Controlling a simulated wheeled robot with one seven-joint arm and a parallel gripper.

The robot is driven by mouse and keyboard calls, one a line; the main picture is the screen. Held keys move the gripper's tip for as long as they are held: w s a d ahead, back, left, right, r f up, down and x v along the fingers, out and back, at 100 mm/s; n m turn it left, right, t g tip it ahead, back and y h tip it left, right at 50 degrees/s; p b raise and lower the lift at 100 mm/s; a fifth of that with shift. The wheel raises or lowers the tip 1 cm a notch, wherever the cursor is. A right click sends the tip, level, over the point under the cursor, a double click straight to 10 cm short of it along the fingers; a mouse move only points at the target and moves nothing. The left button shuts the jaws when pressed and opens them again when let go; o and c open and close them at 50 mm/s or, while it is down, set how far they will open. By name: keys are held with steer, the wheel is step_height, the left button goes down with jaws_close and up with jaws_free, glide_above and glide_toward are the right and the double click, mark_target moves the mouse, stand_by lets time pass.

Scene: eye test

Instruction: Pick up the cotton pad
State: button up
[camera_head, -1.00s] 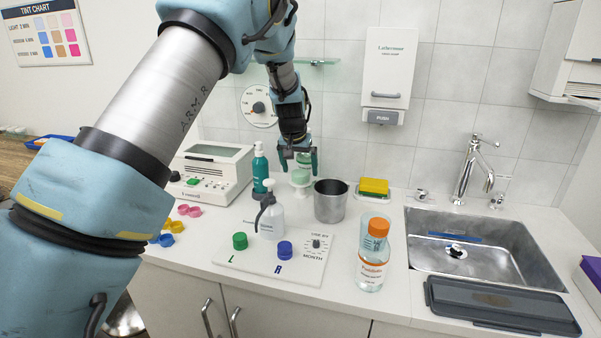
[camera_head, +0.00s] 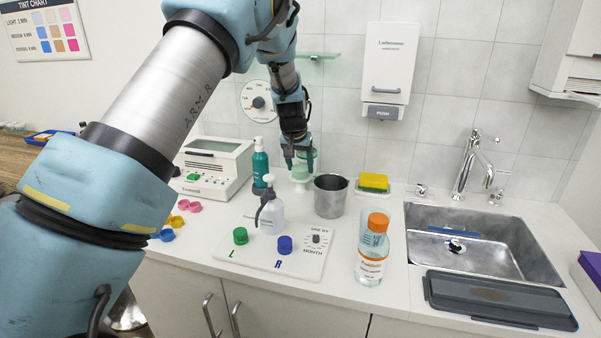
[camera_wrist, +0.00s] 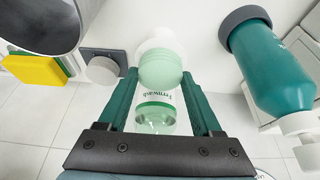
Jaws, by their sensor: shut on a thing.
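My gripper (camera_head: 301,158) points down near the back of the counter. In the wrist view its two dark green fingers (camera_wrist: 160,100) are shut on a clear, green-banded container (camera_wrist: 156,120) with printed lettering. A pale green round part (camera_wrist: 160,69) shows at its far end, above a white round base. In the head view the pale green container (camera_head: 302,163) shows partly between the fingers, over a white stand (camera_head: 300,178). I cannot make out a cotton pad in either view.
A teal pump bottle (camera_head: 261,165) stands close on the left and a steel beaker (camera_head: 330,198) close on the right. A yellow sponge (camera_head: 373,181) lies beyond it. A white spray bottle (camera_head: 268,212) and a clear orange-capped bottle (camera_head: 371,255) stand nearer. The sink (camera_head: 480,250) is right.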

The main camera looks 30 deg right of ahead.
mark_target(303, 169)
steer(key=shift+c, duration=1)
steer(key=shift+r+b, duration=0.3)
steer(key=shift+r, duration=0.3)
step_height(303, 169, up, 5)
steer(key=shift+r+b, duration=0.1)
steer(key=shift+b, duration=0.8)
steer(key=shift+s+d+r, duration=0.2)
steer(key=shift+s+d, duration=0.1)
steer(key=shift+s, duration=0.2)
steer(key=s+d+b, duration=0.2)
steer(key=s+d, duration=0.2)
steer(key=s, duration=0.3)
steer(key=s+d+b, duration=0.2)
steer(key=s+d, duration=0.2)
steer(key=s, duration=0.3)
steer(key=shift+s+d, duration=0.15)
steer(key=shift+s, duration=0.15)
steer(key=shift+r, duration=0.1)
